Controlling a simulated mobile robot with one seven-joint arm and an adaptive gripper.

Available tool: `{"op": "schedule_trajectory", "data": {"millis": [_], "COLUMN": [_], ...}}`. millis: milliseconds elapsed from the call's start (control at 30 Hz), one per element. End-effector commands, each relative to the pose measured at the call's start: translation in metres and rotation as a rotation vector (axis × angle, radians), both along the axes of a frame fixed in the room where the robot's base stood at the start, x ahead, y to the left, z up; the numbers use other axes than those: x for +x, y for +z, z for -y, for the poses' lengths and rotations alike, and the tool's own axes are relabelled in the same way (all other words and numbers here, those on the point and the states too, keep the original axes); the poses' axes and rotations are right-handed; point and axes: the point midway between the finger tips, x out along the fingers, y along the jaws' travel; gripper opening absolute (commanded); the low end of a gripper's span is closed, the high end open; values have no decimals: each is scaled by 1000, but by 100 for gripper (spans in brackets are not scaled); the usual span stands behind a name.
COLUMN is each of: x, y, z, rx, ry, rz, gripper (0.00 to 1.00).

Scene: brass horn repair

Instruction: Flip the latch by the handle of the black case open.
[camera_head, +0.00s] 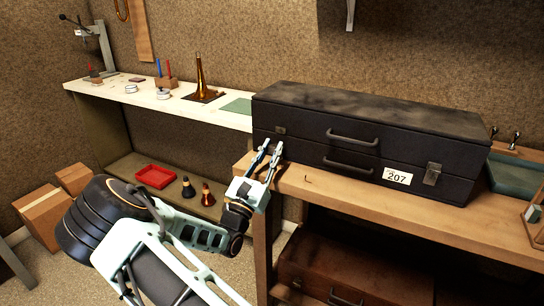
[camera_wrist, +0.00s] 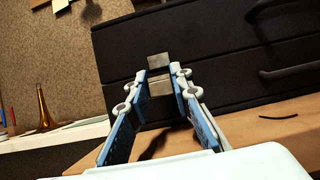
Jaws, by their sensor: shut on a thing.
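The black case (camera_head: 330,107) lies on the wooden bench with its front facing me. Two handles, one upper (camera_head: 352,137) and one lower (camera_head: 347,167), sit on that front. A metal latch (camera_head: 280,130) is at its left end; the wrist view shows its upper plate (camera_wrist: 158,61) and lower part (camera_wrist: 160,88). Another latch (camera_head: 432,174) is at the right end, untouched. My gripper (camera_head: 271,149) is at the left latch, its fingertips (camera_wrist: 160,80) on either side of the lower part, shut on it. The exact contact is partly hidden by the fingers.
A white number label (camera_head: 397,177) is left of the right latch. The wooden bench edge (camera_head: 340,201) runs just below my gripper. A brown case (camera_head: 340,268) lies beneath. A white shelf (camera_head: 215,108) with a brass bell (camera_head: 200,80) stands to the left.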

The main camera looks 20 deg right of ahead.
Motion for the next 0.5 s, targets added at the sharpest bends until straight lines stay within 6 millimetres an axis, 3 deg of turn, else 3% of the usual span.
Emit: {"op": "schedule_trajectory", "data": {"millis": [33,500], "x": [0,0], "y": [-8,-9], "z": [0,0], "rx": [-22,-119], "ry": [0,0], "rz": [13,93], "gripper": [0,0]}}
